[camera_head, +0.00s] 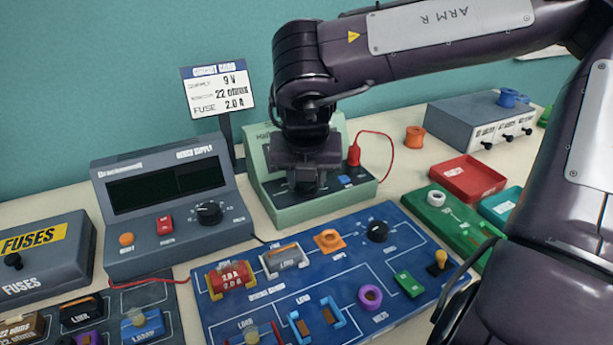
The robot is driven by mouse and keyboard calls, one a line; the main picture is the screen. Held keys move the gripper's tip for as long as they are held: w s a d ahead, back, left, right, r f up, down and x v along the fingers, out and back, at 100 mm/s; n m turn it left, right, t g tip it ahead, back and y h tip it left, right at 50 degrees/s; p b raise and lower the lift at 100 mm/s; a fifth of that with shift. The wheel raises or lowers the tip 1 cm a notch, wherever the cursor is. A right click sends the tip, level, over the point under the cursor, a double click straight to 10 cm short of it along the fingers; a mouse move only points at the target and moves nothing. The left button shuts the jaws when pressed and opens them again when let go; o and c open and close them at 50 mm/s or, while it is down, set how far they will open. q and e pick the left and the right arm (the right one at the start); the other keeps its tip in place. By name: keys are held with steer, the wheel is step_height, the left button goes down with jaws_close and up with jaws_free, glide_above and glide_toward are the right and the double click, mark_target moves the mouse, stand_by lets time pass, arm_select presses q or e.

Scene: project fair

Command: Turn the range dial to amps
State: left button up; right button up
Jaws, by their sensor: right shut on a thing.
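The green meter (267,212) stands at the back middle of the table, behind the blue wiring board. My right gripper (308,185) points down at the front panel of this meter and is shut. The range dial itself is hidden behind the gripper, so what it points to cannot be read. A red plug (353,155) with a red lead stands at the meter's right side. The meter's display is mostly covered by my right arm. My left gripper is not in view.
The grey power supply (170,200) stands left of the meter. The blue wiring board (270,310) lies in front, bearing several coloured parts. A sign (217,92) rises behind. A red tray (466,181) and grey box (480,122) are at right.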

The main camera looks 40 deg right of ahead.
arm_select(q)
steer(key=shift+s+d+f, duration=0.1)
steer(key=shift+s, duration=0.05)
arm_select(e)
steer(key=o, duration=1)
steer(key=shift+r, duration=0.1)
steer(key=shift+s+a+r, duration=0.1)
steer(key=shift+a+r, duration=0.05)
steer(key=shift+r, duration=0.2)
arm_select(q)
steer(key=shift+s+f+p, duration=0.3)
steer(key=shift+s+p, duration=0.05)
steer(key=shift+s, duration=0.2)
arm_select(e)
steer(key=v, duration=0.7)
steer(key=shift+f, duration=0.1)
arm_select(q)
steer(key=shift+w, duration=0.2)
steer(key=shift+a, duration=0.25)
